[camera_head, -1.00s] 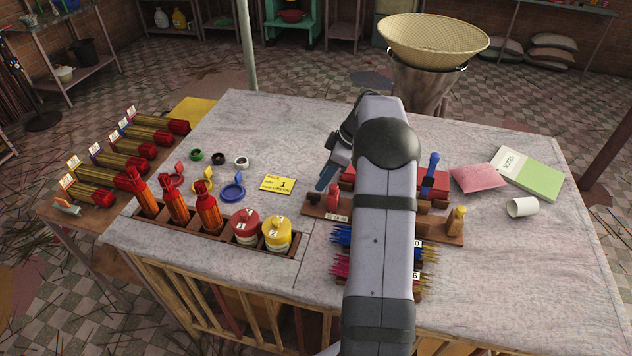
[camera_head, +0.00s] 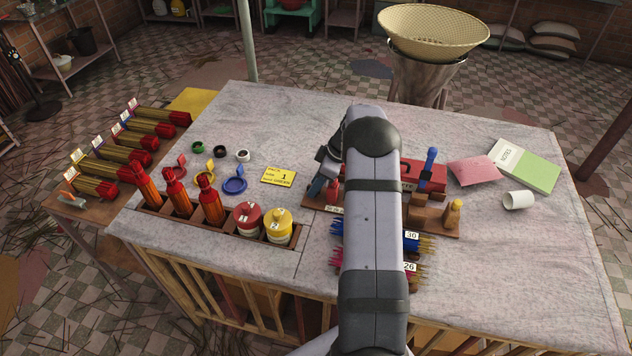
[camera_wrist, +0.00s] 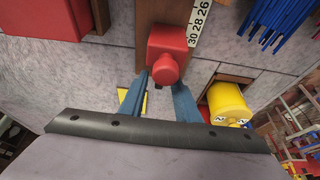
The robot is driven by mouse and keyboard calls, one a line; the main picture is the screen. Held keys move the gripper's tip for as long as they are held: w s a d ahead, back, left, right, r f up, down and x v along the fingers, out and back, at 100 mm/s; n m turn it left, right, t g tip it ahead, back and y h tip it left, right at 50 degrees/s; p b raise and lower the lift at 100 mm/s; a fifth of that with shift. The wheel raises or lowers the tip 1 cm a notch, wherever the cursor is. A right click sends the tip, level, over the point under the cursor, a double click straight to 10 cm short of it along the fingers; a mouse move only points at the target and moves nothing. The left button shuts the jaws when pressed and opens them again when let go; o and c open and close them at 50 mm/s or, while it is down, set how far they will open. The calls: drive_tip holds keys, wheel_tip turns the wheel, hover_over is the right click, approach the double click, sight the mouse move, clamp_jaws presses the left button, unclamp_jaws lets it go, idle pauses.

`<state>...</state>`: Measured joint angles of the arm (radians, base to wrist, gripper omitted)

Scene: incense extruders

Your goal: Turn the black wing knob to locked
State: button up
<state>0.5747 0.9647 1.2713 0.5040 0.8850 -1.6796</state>
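My gripper (camera_head: 318,184) is low over the left end of the brown wooden extruder stand (camera_head: 450,230), beside a red part (camera_head: 334,188). In the wrist view its two blue fingers (camera_wrist: 161,88) are apart, with a red block with a round red knob (camera_wrist: 165,70) at and between the tips. I cannot tell whether they touch it. A small dark patch shows just below the red knob, too small to identify. I cannot make out the black wing knob for certain in either view. My arm hides the middle of the stand.
A blue-topped post (camera_head: 430,158) and a red box (camera_head: 408,172) stand to the right of my arm. Blue (camera_head: 405,240) and pink stick bundles lie in front. A yellow-lidded jar (camera_head: 279,222) is left. A yellow card (camera_head: 278,177) lies on the table. The right front is clear.

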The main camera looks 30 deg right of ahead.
clamp_jaws()
drive_tip(key=m+b, duration=0.2)
drive_tip(key=b, duration=0.1)
drive_tip(key=shift+a+f+t+h+b, duration=0.1)
drive_tip(key=shift+f+t+h+b, duration=0.2)
drive_tip(key=shift+t+h, duration=0.1)
drive_tip(key=shift+r+m+h+b, duration=0.3)
drive_tip(key=shift+m+b, duration=0.3)
drive_tip(key=shift+m, duration=0.7)
unclamp_jaws()
drive_tip(key=shift+s, duration=0.1)
